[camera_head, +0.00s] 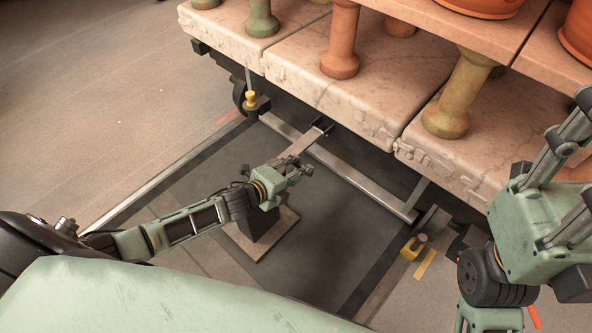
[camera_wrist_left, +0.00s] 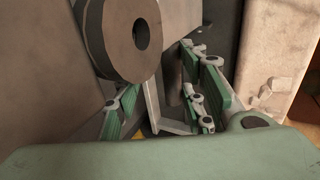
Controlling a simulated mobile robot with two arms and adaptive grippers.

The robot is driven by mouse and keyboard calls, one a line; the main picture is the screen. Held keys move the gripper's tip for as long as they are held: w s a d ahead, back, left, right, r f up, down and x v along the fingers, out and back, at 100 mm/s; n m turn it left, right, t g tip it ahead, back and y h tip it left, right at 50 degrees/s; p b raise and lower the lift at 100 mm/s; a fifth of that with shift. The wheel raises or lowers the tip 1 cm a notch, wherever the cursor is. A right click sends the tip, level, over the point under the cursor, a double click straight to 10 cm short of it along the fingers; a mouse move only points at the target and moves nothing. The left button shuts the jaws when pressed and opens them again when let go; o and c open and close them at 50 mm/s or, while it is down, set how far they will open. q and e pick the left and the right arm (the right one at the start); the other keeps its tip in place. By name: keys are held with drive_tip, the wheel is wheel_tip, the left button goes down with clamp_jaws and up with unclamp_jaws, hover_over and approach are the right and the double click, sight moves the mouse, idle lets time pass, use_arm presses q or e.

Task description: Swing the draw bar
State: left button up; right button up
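The draw bar (camera_head: 303,143) is a flat grey metal bar. It runs from the underside of the rack toward my left gripper, and its near end is hidden there. In the left wrist view a thick dark ring with a round hole (camera_wrist_left: 95,38) fills the upper left, close to the fingers; it looks like the bar's end eye. My left gripper (camera_head: 298,170) is at the bar's near end. Its green fingers stand apart in the wrist view (camera_wrist_left: 160,100), and I see no clear grip. My right gripper (camera_head: 545,185) is raised at the right, fingers spread and empty.
The rack's pale stone slabs (camera_head: 340,98) carry clay and green posts and overhang the bar. A dark block on a flat base plate (camera_head: 237,240) stands below my left gripper. Yellow fittings (camera_head: 413,248) sit near the rack's lower corners. Floor at left is clear.

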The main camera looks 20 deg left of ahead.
use_arm(q)
drive_tip(key=shift+r, duration=0.15)
idle(0.3)
drive_tip(key=v, duration=1.2)
